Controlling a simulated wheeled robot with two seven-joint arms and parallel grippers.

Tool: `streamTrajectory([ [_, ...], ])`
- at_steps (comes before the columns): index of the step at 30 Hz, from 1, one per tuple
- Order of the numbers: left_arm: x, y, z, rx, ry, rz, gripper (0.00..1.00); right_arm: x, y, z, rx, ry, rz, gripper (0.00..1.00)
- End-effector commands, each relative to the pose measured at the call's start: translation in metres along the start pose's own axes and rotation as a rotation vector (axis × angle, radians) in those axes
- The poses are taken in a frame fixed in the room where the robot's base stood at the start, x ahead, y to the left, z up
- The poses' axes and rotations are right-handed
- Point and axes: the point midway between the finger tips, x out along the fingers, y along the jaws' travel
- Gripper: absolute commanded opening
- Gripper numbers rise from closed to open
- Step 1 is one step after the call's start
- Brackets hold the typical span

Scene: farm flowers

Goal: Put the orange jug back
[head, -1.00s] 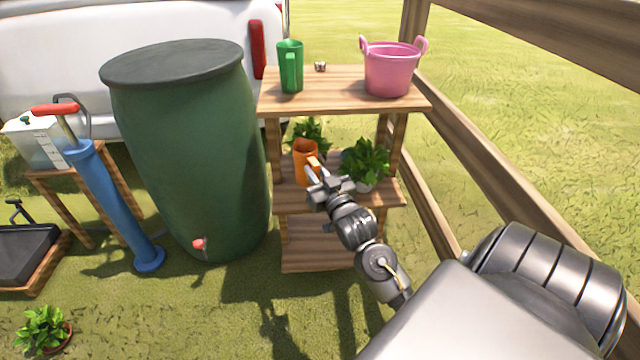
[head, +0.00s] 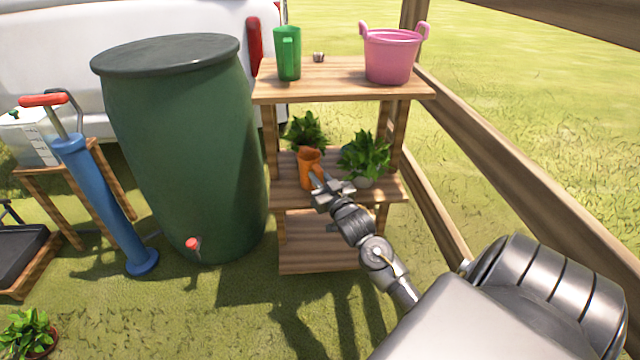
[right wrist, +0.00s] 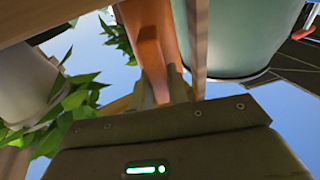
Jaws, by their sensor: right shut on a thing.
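The orange jug (head: 308,168) is at the left part of the middle shelf (head: 292,190) of a wooden stand, upright or nearly so. Whether its base touches the shelf is unclear. My right gripper (head: 320,180) reaches in from the front right and is shut on the jug's handle side. In the right wrist view the orange jug (right wrist: 150,40) rises from between the fingers (right wrist: 165,92), close to a wooden post of the stand. My left gripper is not in view.
Potted plants (head: 365,155) (head: 305,130) stand beside and behind the jug. The top shelf (head: 330,85) holds a green jug (head: 288,55) and a pink tub (head: 391,55). A green barrel (head: 185,150) stands left, a wooden fence (head: 440,215) right.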

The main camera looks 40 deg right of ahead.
Motion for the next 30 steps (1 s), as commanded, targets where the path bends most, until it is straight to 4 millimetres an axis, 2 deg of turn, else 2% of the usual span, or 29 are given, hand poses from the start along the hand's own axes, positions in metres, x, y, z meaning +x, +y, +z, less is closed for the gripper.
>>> streamTrajectory([
  [12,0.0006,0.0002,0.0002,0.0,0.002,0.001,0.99,-0.0006,-0.0003,0.0043,0.0,0.0,0.0,0.0],
  [13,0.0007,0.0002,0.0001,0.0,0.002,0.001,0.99,-0.0006,-0.0003,0.0044,0.0,0.0,0.0,0.2],
  [17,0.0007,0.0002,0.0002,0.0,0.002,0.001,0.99,-0.0006,-0.0002,0.0041,0.0,0.0,0.0,0.37],
  [28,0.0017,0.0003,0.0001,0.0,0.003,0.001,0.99,-0.0009,-0.0001,-0.0003,0.0,0.001,0.0,0.39],
  [30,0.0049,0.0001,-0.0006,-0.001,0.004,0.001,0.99,-0.0095,-0.0002,0.0008,0.0,-0.003,0.0,0.39],
])
